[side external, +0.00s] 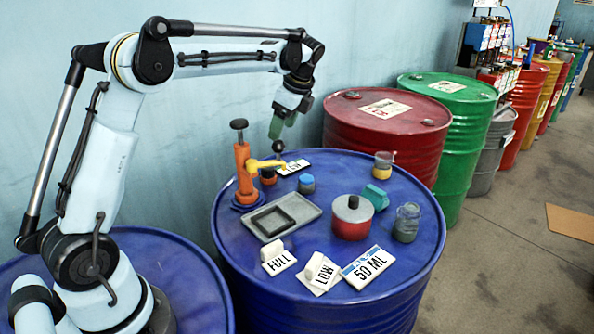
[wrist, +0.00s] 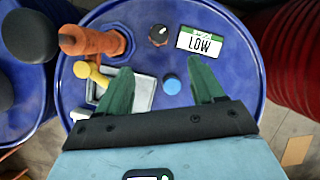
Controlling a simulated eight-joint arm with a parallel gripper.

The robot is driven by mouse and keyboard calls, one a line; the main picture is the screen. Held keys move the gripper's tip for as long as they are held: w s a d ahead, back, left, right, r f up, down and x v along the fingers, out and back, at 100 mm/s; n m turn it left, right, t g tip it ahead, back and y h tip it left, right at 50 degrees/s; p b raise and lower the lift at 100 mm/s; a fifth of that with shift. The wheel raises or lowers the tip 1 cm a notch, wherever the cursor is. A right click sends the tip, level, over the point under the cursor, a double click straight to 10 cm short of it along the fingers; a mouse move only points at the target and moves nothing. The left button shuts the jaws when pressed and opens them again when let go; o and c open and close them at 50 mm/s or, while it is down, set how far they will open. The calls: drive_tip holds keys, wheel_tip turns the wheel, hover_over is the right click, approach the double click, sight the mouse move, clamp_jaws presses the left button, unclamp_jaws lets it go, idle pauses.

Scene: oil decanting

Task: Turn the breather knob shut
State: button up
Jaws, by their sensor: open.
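The breather knob (wrist: 158,35) is a small round black knob with a pale mark on an orange collar, at the top middle of the wrist view. In the side external view the knob (side external: 268,177) stands just right of the orange pump (side external: 244,172), partly behind its yellow spout (side external: 262,165). My gripper (side external: 283,130) hangs above the far part of the blue drum, open and empty. In the wrist view its green fingers (wrist: 162,88) are spread wide, with the knob beyond their tips and apart from them.
A LOW plate (wrist: 201,43) lies right of the knob. A blue-topped jar (side external: 306,184), a grey tray (side external: 281,216), a red canister (side external: 352,217), a glass jar (side external: 406,223) and several label cards crowd the drum top (side external: 408,264). A red drum (side external: 385,128) stands behind.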

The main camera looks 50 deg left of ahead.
sight(268, 171)
drive_tip(key=shift+m, duration=0.6)
drive_tip(key=x, duration=1.4)
drive_tip(key=c, duration=1.1)
drive_tip(key=shift+o, duration=0.2)
drive_tip(key=shift+g, duration=0.3)
drive_tip(key=shift+n, duration=0.3)
drive_tip(key=n+g+h, duration=0.1)
drive_tip(key=n, duration=0.2)
drive_tip(key=shift+a, duration=0.1)
drive_tip(key=shift+w+n+g+h, duration=0.15)
drive_tip(key=shift+n+g+h, duration=0.35)
drive_tip(key=shift+n, duration=1.4)
